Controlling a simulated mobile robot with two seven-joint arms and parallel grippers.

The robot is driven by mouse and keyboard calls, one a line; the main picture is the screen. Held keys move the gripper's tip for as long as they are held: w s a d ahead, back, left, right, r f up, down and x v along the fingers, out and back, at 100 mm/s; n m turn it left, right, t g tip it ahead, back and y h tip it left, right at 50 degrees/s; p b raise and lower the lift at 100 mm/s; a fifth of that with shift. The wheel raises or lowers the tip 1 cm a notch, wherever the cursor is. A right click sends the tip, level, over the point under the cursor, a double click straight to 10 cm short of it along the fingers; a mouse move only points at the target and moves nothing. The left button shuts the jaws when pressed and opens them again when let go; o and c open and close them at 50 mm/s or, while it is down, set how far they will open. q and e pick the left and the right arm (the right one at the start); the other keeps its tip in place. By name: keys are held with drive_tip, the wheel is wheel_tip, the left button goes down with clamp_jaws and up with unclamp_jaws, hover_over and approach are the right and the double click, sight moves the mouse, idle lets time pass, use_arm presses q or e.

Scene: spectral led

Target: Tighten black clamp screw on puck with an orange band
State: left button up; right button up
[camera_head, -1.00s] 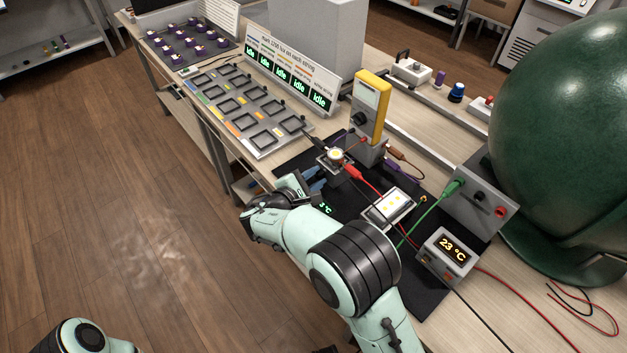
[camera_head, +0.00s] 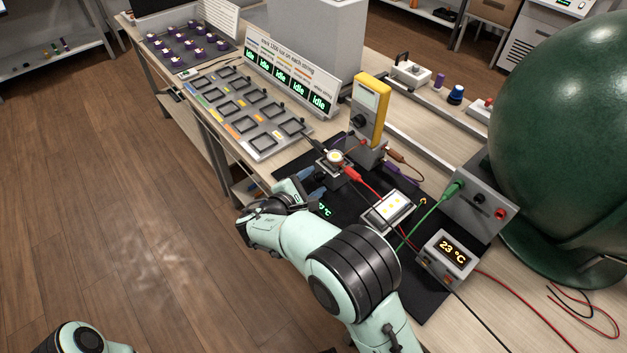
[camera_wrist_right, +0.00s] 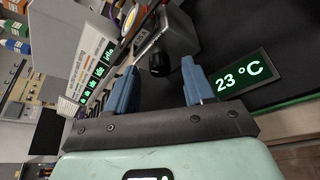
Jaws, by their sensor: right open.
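The puck (camera_head: 335,156) sits on a small grey clamp stand on the black mat (camera_head: 292,169). Its round top has a yellow-orange ring, also seen at the top of the right wrist view (camera_wrist_right: 130,20). A black knob, apparently the clamp screw (camera_wrist_right: 159,66), sticks out of the grey clamp block (camera_wrist_right: 165,38). My right gripper (camera_head: 318,187) is just in front of the stand. In the wrist view its two blue fingers are apart, with the knob seen between and beyond their tips; contact cannot be told. My left gripper is out of view.
A yellow meter (camera_head: 370,105) stands close behind the puck. A red clip lead (camera_head: 362,180) runs right from the stand. A slotted tray (camera_head: 245,110) lies left.

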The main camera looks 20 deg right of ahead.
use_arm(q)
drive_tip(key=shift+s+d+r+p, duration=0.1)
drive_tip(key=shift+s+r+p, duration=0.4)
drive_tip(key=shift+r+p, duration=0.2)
use_arm(e)
drive_tip(key=v, duration=1.2)
drive_tip(key=shift+s+a, duration=0.15)
drive_tip(key=shift+a, duration=0.05)
